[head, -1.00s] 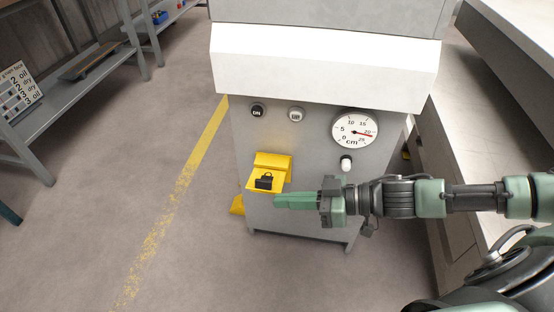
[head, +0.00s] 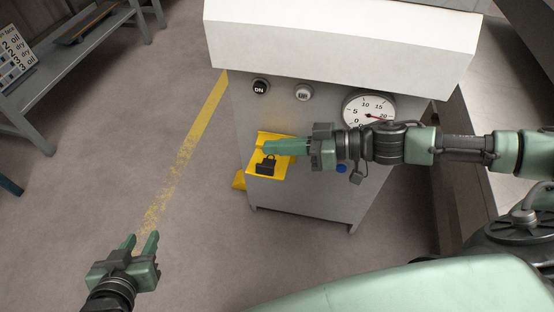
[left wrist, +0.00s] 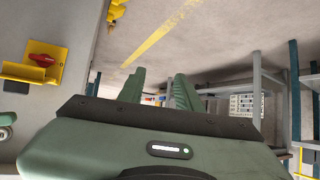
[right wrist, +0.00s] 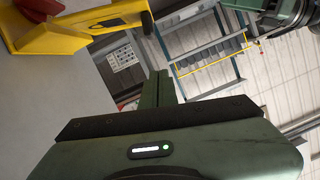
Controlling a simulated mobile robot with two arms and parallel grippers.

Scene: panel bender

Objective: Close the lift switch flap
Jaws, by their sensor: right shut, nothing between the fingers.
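The lift switch flap (head: 263,172) is yellow with a black padlock mark and sticks out from the grey machine front, open. In the left wrist view the flap (left wrist: 25,74) juts out below a red switch (left wrist: 41,60) on its yellow plate. In the right wrist view the flap (right wrist: 88,34) is at upper left. My right gripper (head: 266,147) is shut and empty, its fingers across the flap's rear part in the head view; I cannot tell whether they touch it. The right fingers (right wrist: 158,88) also show beside the flap. My left gripper (head: 146,240) is open and empty, left of the machine.
The machine has a DN button (head: 260,87), another button (head: 303,92) and a dial gauge (head: 368,108) above and right of the flap. A yellow floor line (head: 190,145) runs left of it. A grey shelf (head: 55,65) stands far left. The floor between is clear.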

